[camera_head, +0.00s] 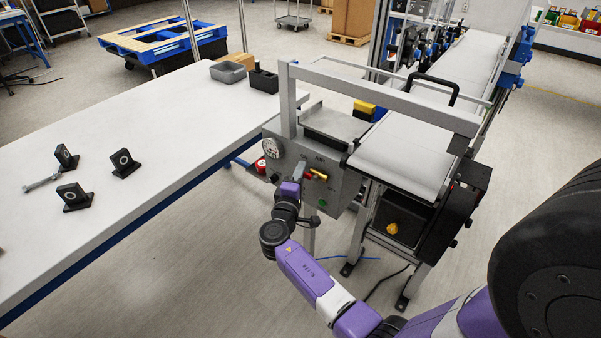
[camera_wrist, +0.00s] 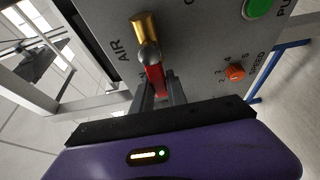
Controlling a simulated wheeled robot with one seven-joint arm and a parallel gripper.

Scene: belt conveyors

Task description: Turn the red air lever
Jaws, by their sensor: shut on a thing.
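The red air lever (camera_wrist: 154,76) shows in the wrist view below the AIR label. It joins a silver rounded pivot (camera_wrist: 149,54) and a brass fitting (camera_wrist: 143,26) on the grey panel (camera_wrist: 200,45). My gripper (camera_wrist: 160,88) is shut on the red lever, with one dark finger on each side of it. The lever's far end is hidden by the fingers and gripper body. In the head view my gripper (camera_head: 301,172) is at the front of the control box (camera_head: 345,187), and only a little red shows beside the brass fitting (camera_head: 318,174).
An orange-red speed knob (camera_wrist: 235,72) and a green button (camera_wrist: 258,8) are on the same panel. A round gauge (camera_head: 271,148) sits left of my gripper. The conveyor belt (camera_head: 403,155) is to the right and a white table (camera_head: 150,185) to the left.

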